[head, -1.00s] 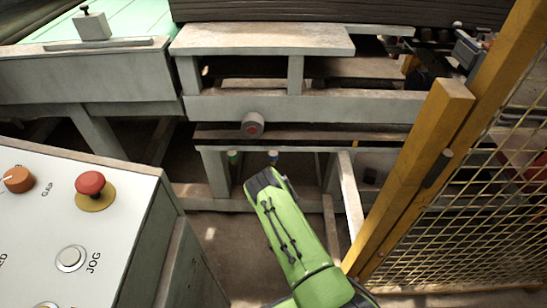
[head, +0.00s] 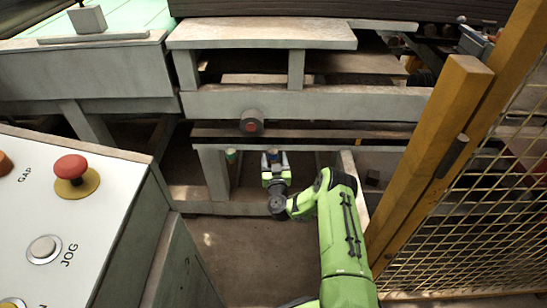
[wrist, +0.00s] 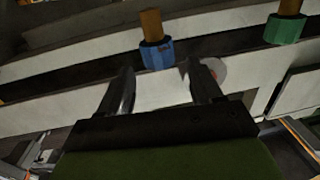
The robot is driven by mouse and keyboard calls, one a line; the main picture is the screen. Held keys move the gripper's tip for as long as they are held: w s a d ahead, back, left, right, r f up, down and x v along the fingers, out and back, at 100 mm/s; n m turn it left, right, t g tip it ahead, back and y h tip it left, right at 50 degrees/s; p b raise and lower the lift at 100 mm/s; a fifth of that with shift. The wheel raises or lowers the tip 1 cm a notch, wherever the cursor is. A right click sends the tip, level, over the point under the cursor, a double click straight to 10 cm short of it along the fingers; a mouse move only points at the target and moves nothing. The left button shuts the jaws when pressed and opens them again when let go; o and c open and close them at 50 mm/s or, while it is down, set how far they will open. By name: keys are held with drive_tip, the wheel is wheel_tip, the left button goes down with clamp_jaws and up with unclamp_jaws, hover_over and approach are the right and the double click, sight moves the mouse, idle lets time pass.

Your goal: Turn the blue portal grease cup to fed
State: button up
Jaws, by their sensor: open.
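The blue grease cup (wrist: 158,54) is a ribbed blue collar with an orange-brown stem, in front of a pale beam in the wrist view. A green grease cup (wrist: 283,28) of the same form is to its right; it also shows under the frame in the head view (head: 231,156). My gripper (wrist: 160,68) is open, with one dark finger on each side of the blue cup's lower end in the picture. I cannot tell whether either finger touches it. In the head view, my gripper (head: 274,160) is under the frame and mostly hides the blue cup.
A grey frame beam (head: 330,104) with a round red-faced knob (head: 251,123) is above my gripper. A yellow post (head: 430,150) with mesh guarding stands right. A control panel (head: 75,235) with a red button is at left. Open floor (head: 235,245) lies between.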

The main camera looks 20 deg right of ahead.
sight(273, 154)
drive_tip(key=shift+b+x, duration=0.3)
drive_tip(key=shift+x, duration=1.1)
drive_tip(key=c, duration=1.1)
drive_tip(key=shift+o, duration=0.2)
